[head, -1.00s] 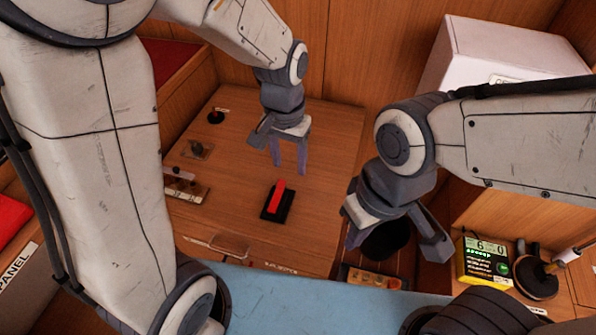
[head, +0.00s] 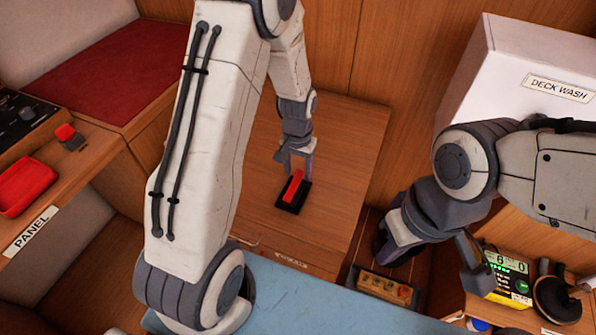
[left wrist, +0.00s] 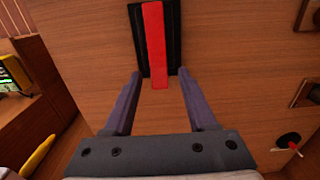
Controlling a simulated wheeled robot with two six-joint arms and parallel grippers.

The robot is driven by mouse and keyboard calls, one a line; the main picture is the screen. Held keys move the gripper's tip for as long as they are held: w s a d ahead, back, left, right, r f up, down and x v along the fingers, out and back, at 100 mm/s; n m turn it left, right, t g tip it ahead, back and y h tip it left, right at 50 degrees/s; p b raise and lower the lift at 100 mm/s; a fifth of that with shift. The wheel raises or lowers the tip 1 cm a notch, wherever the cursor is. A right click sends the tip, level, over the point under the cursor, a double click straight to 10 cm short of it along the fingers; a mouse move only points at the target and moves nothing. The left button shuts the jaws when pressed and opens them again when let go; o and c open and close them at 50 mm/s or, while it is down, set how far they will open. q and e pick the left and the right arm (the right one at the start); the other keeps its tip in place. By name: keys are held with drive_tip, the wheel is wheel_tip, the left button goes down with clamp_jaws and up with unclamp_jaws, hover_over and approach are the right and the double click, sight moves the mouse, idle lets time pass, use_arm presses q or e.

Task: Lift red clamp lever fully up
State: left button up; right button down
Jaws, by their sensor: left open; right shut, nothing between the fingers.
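The red clamp lever (head: 293,185) sits on a black base (head: 287,206) on the wooden table. In the left wrist view the lever (left wrist: 156,45) runs along the black base (left wrist: 175,45), its near end reaching past the base's edge. It looks low over the base; its exact tilt is hard to tell. My left gripper (head: 297,173) is open just above the lever. In the left wrist view its fingers (left wrist: 157,75) stand to either side of the lever's near end, with gaps and nothing held. My right gripper (head: 432,268) is shut and empty, off to the right of the table.
A white "DECK WASH" box (head: 500,75) stands at the right. A yellow device with a lit display (head: 505,272) and a tray of small items (head: 385,287) are lower right. A "PANEL" shelf (head: 75,180) is at left. My left arm hides part of the table.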

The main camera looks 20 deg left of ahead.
use_arm(q)
drive_tip(key=shift+f, duration=0.35)
clamp_jaws()
drive_tip(key=shift+d, duration=0.1)
idle(1.1)
